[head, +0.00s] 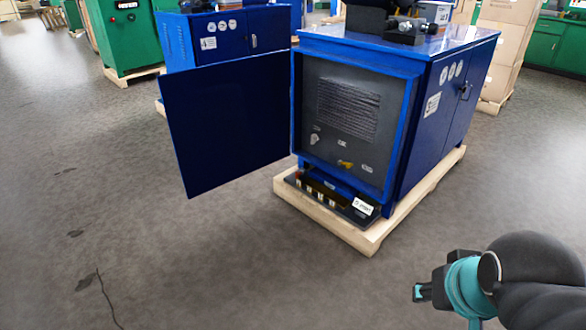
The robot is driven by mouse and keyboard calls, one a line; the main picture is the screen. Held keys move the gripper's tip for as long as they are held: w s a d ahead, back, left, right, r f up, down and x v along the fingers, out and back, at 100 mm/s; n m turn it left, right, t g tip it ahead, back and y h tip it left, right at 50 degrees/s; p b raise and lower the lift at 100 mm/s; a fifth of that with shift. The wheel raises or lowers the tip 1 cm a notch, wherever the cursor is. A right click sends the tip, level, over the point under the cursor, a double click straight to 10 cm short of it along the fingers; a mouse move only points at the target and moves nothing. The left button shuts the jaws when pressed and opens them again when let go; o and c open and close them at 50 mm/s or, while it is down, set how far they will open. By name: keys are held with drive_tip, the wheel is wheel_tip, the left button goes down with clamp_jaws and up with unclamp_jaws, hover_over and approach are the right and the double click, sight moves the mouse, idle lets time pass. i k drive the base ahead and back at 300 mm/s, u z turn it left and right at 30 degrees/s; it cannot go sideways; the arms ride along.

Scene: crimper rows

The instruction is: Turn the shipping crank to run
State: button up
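A blue crimper cabinet (438,125) stands on a wooden pallet (420,199) with its front door (225,122) swung open to the left. Inside is a dark recessed panel with a louvred grille (347,104). Low on this panel is a small yellow handle (346,164), and a small pale handle (314,138) sits to its upper left. Small labels lie near them, too small to read, so I cannot tell which handle is the shipping crank. My gripper (420,292) is at the lower right, well apart from the cabinet and pointing left. Its finger gap is unclear.
A black tray-like base (335,201) with a white label juts out at the cabinet's foot. A second blue machine (220,37) stands behind the open door. Stacked cartons (508,45) stand at the back right. The floor in front is clear.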

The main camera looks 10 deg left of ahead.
sight(349, 165)
drive_tip(key=u, duration=0.2)
drive_tip(key=k, duration=1.05)
drive_tip(key=z, duration=1)
drive_tip(key=i, duration=0.85)
drive_tip(key=u, duration=0.3)
drive_tip(key=i, duration=0.7)
drive_tip(key=u, duration=0.6)
drive_tip(key=i, duration=0.5)
